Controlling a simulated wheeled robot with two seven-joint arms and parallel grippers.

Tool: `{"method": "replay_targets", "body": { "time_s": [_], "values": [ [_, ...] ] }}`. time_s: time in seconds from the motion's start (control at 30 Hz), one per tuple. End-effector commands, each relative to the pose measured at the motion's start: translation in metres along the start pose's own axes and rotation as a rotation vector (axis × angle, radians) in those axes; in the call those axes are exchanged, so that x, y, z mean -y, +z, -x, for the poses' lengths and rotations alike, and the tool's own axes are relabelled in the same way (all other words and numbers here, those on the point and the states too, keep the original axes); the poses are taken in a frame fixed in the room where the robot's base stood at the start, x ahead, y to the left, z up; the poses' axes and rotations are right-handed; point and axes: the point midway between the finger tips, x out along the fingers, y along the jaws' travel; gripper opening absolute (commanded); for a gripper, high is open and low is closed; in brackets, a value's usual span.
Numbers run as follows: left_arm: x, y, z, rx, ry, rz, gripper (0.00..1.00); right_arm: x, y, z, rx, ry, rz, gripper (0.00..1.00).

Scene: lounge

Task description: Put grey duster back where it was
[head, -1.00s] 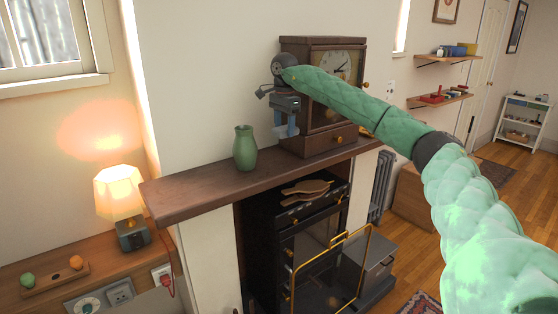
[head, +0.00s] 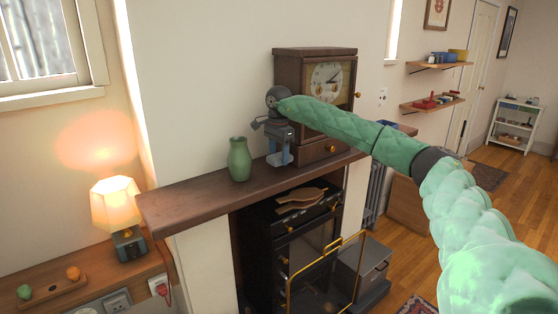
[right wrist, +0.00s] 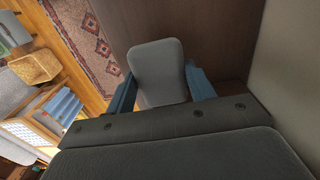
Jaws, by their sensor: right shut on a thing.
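My right gripper (head: 280,160) is at the mantel shelf (head: 200,196), between the green vase (head: 239,160) and the wooden clock (head: 315,110). It points down, its blue fingers low over the shelf. In the right wrist view the gripper (right wrist: 162,88) is shut on the grey duster (right wrist: 158,68), a rounded grey block between the two blue fingers. The dark brown shelf top (right wrist: 200,25) lies behind the duster. Whether the duster touches the shelf I cannot tell. In the head view the duster is mostly hidden by the fingers. My left gripper is not in view.
The vase stands close on the left of the gripper and the clock close on the right. The wall is right behind. Below the shelf is a black stove (head: 310,235) with a brass-framed screen (head: 328,270). A lit lamp (head: 116,205) stands at the left.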

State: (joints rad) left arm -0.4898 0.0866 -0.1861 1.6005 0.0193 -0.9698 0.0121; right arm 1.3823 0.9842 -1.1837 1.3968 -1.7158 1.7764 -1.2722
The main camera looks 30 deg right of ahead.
Motion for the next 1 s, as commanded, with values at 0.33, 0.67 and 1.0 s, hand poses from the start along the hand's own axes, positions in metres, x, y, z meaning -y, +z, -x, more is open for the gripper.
{"method": "replay_targets", "body": {
  "time_s": [0.33, 0.67, 1.0],
  "values": [
    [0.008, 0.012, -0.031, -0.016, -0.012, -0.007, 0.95, -0.001, 0.0, -0.028, 0.0, 0.001, 0.0, 0.29],
    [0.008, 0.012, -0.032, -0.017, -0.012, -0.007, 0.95, -0.001, 0.0, -0.03, 0.0, 0.001, -0.001, 0.29],
    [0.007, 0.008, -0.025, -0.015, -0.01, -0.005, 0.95, 0.0, 0.0, -0.034, 0.0, 0.001, -0.001, 0.75]
  ]
}}
